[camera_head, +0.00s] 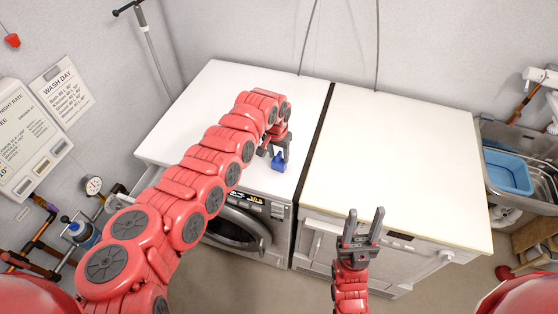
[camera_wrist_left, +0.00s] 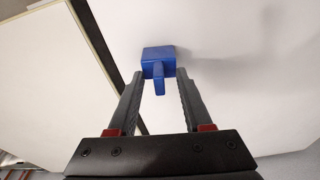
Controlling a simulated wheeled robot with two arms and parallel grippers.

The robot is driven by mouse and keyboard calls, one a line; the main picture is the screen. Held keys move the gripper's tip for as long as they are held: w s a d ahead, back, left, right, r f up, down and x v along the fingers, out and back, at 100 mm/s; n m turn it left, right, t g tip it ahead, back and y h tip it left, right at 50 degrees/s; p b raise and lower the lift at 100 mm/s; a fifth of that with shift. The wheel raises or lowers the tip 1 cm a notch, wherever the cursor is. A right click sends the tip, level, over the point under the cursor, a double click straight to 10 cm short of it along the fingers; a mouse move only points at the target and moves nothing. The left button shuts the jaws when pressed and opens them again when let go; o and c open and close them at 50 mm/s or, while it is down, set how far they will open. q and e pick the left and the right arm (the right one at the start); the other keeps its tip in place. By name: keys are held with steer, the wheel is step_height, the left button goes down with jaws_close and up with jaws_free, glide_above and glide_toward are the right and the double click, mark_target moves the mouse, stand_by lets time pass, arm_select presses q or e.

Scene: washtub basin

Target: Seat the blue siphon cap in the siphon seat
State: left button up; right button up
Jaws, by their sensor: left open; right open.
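The blue siphon cap (camera_head: 278,162) stands on the white top of the left machine, near its front edge. In the left wrist view the cap (camera_wrist_left: 158,58) is a blue block with a narrow tab pointing toward my gripper. My left gripper (camera_head: 274,151) is open just above the cap. In the wrist view its fingertips (camera_wrist_left: 160,74) lie on either side of the tab, with gaps visible. My right gripper (camera_head: 362,222) is open and empty, in front of the right machine. I cannot make out the siphon seat; my left arm hides part of the left machine's front.
A pulled-out drawer (camera_head: 117,195) shows at the left machine's front-left corner, partly behind my arm. The right machine's white top (camera_head: 400,155) is clear. A sink with a blue basin (camera_head: 508,172) stands at the right. A gauge and pipes line the left wall.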

arm_select(q)
jaws_close()
steer(key=shift+r, duration=0.1)
stand_by(0.4)
